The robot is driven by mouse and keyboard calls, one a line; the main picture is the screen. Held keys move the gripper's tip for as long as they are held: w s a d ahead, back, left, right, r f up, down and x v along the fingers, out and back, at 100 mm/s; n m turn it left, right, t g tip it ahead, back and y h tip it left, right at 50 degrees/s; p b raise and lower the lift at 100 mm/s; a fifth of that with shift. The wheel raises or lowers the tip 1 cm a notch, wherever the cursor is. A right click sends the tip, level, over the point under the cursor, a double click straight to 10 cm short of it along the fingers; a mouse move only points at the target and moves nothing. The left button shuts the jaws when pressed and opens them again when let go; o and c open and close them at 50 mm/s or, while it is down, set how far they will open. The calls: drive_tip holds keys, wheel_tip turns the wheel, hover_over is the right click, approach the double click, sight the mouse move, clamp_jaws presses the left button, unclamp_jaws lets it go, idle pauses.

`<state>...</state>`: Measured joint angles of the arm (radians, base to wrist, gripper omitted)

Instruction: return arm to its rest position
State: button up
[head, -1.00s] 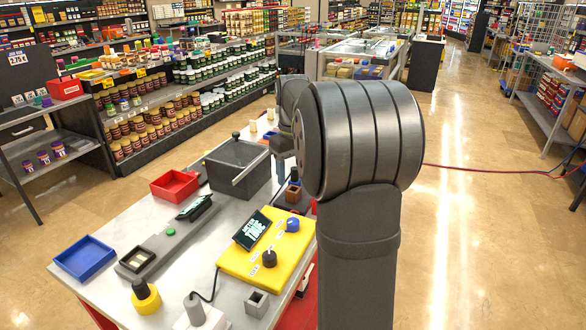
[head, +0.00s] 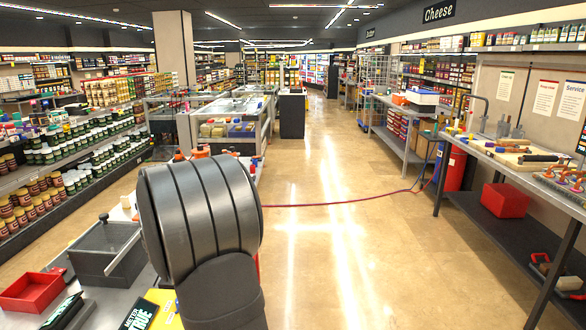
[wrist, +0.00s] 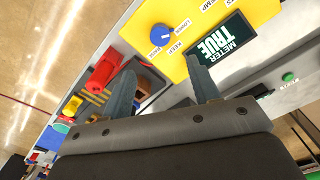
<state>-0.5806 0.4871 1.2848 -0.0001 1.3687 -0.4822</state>
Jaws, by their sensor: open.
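My gripper (wrist: 162,84) shows in the wrist view with its two fingers spread wide and nothing between them. It hangs over the worktable, near the yellow panel (wrist: 262,18) with a blue knob (wrist: 163,36) and a dark display (wrist: 222,42) reading "METER TRUE". The fingertips look apart from the panel, though their height is hard to judge. In the head view my arm's thick grey link covers the right part of the worktable, and the gripper is hidden. The yellow panel's edge and display (head: 139,313) show beside the link.
A dark grey lidded box (head: 108,255) and a red tray (head: 34,291) stand on the table at left. A dark tray (wrist: 73,105) with a red item (wrist: 103,72) lies left of the fingers. A shelf bench (head: 500,165) stands at right; the aisle floor (head: 340,240) between is open.

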wheel_tip(320, 180, down, 13)
drive_tip(key=shift+f, duration=0.1)
idle(0.3)
